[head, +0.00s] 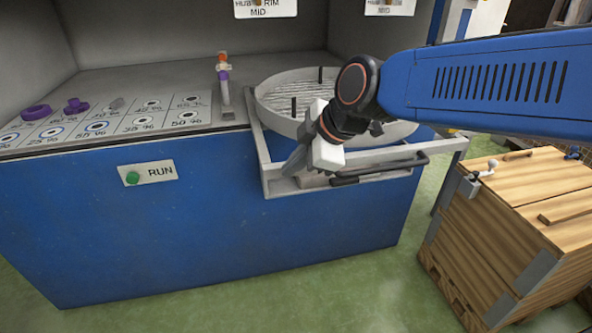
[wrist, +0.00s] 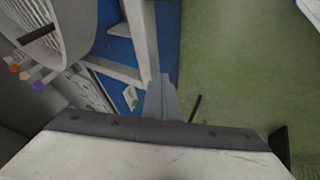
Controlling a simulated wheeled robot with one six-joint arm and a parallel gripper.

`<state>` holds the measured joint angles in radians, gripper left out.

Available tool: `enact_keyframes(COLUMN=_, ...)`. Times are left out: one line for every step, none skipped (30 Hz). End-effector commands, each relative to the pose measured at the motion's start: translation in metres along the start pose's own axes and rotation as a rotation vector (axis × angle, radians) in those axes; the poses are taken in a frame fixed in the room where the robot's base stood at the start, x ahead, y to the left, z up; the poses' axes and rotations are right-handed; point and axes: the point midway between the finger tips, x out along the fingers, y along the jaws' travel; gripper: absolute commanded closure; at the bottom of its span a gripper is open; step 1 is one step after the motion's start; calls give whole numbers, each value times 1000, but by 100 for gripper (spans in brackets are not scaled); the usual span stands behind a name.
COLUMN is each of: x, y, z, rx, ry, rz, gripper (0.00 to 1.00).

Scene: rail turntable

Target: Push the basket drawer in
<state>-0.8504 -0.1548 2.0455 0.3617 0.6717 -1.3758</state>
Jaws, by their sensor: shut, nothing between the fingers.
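The basket drawer (head: 434,145) is a grey frame that sticks out from the front of the blue cabinet, with a round grey basket (head: 268,108) sitting in it. A dark bar handle (head: 380,173) runs along the drawer's front. My gripper (head: 292,165) is shut and empty, pointing down-left at the front left part of the drawer frame. My wrist hides part of the basket and the frame. In the wrist view, the shut fingertips (wrist: 161,98) show beside a pale bar of the frame (wrist: 140,40). I cannot tell whether they touch it.
A wooden crate (head: 520,200) with a metal latch stands on the green floor at the right. The blue cabinet (head: 200,230) carries a green RUN button (head: 132,178). The floor in front is clear.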

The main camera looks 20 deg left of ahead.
Motion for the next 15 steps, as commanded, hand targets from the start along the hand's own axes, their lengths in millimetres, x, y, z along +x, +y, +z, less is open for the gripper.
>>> enact_keyframes(x=1, y=1, z=0, rx=0, ry=0, rz=0, gripper=100)
enact_keyframes(x=1, y=2, z=0, rx=0, ry=0, rz=0, gripper=100)
enact_keyframes(x=1, y=2, z=0, rx=0, ry=0, rz=0, gripper=100)
enact_keyframes(x=1, y=2, z=0, rx=0, ry=0, rz=0, gripper=100)
enact_keyframes(x=1, y=2, z=0, rx=0, ry=0, rz=0, gripper=100)
enact_keyframes(x=1, y=2, z=0, rx=0, ry=0, rz=0, gripper=100)
enact_keyframes(x=1, y=2, z=0, rx=-1, ry=0, rz=0, gripper=100)
enact_keyframes(x=1, y=2, z=0, rx=-1, ry=0, rz=0, gripper=100)
enact_keyframes(x=1, y=2, z=0, rx=-1, ry=0, rz=0, gripper=100)
enact_keyframes(x=1, y=2, z=0, rx=-1, ry=0, rz=0, gripper=100)
enact_keyframes(x=1, y=2, z=0, rx=-1, ry=0, rz=0, gripper=100)
enact_keyframes(x=1, y=2, z=0, rx=-1, ry=0, rz=0, gripper=100)
enact_keyframes(x=1, y=3, z=0, rx=-1, ry=0, rz=0, gripper=100)
enact_keyframes(x=2, y=3, z=0, rx=-1, ry=0, rz=0, gripper=100)
enact_keyframes(x=2, y=5, z=0, rx=0, ry=0, rz=0, gripper=100)
